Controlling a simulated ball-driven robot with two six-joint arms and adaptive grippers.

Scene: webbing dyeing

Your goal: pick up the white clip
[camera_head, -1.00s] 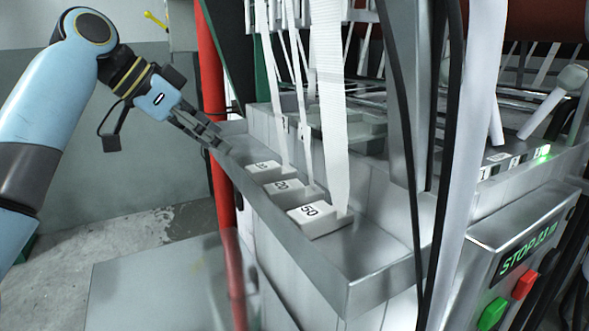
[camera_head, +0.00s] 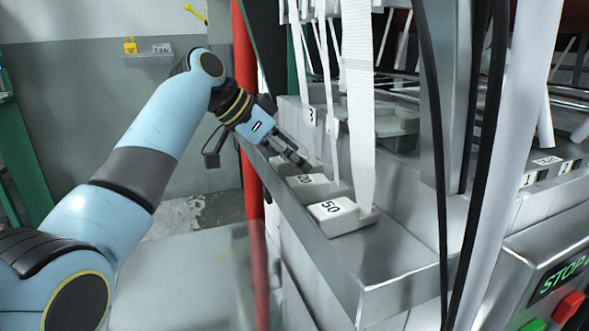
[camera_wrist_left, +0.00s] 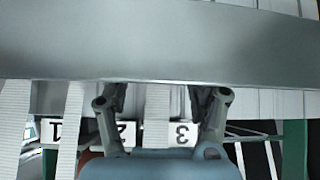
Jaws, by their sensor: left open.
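I see no thing that is clearly a white clip. White blocks stand in a row on the metal ledge: one marked 50 (camera_head: 342,216) in front and one marked 20 (camera_head: 318,186) behind it, with white webbing straps running up from them. A further white block (camera_head: 283,166) is partly hidden by my left gripper (camera_head: 303,161). That gripper is open, its fingers over the far end of the row; I cannot tell whether they touch anything. In the left wrist view its fingers (camera_wrist_left: 158,97) are spread, with white plates marked 2 (camera_wrist_left: 126,134) and 3 (camera_wrist_left: 182,134) behind them.
Dark cables (camera_head: 440,180) and a pale tube (camera_head: 505,160) hang to the right. A control panel with a red button (camera_head: 568,307) is at lower right.

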